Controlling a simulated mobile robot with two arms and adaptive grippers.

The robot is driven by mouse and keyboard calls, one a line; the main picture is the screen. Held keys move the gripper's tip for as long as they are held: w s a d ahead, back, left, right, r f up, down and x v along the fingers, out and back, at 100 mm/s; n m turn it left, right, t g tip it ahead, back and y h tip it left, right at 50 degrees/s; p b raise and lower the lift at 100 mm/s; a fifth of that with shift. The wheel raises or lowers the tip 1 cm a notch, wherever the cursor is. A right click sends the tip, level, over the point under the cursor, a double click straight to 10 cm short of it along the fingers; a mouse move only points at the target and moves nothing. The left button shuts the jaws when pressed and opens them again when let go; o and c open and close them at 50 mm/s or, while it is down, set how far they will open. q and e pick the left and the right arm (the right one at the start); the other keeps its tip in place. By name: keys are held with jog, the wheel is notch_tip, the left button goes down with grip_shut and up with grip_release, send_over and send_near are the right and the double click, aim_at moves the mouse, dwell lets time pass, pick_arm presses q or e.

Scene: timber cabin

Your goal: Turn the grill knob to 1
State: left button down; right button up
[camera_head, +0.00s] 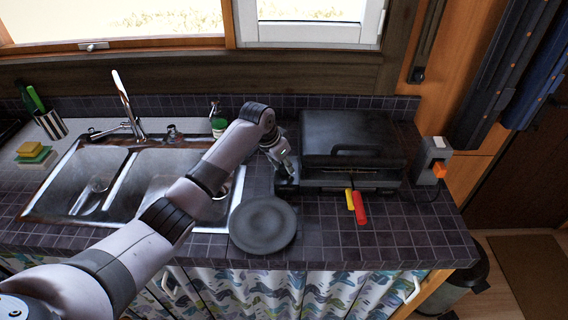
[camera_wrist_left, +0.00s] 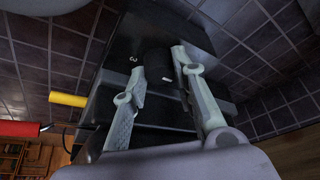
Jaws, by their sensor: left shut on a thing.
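The black grill (camera_head: 350,135) stands on the tiled counter right of the sink, with its lid down. My left gripper (camera_head: 286,172) is at the grill's front left corner. In the left wrist view its two fingers lie on either side of the black grill knob (camera_wrist_left: 157,66), and it is shut on the knob. A small white mark shows on the knob. In the head view my gripper hides the knob. My right gripper is not in view.
A dark round plate (camera_head: 263,224) lies on the counter in front of my gripper. A yellow-handled tool (camera_head: 349,199) and a red-handled one (camera_head: 360,208) stick out at the grill's front. A grey box with an orange part (camera_head: 438,170) stands right of the grill.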

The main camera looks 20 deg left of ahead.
pick_arm(q)
jog(key=shift+a, duration=0.1)
jog(key=shift+w+m+h, duration=0.1)
jog(key=shift+m+h, duration=0.2)
jog(key=shift+m, duration=0.7)
jog(key=m+g+b, duration=0.1)
jog(key=m, duration=0.1)
jog(key=shift+f+m+h+b, duration=0.1)
jog(key=shift+m+h+b, duration=0.2)
jog(key=shift+h, duration=0.1)
jog(key=m+g+b, duration=0.1)
jog(key=m+b, duration=0.3)
jog(key=shift+w+h, duration=0.15)
jog(key=shift+h, duration=0.25)
jog(key=shift+a+m+g+b, duration=0.1)
jog(key=shift+m+g+b, duration=0.3)
jog(key=shift+m+b, duration=0.2)
jog(key=shift+r, duration=0.2)
jog(key=c, duration=1.3)
grip_release()
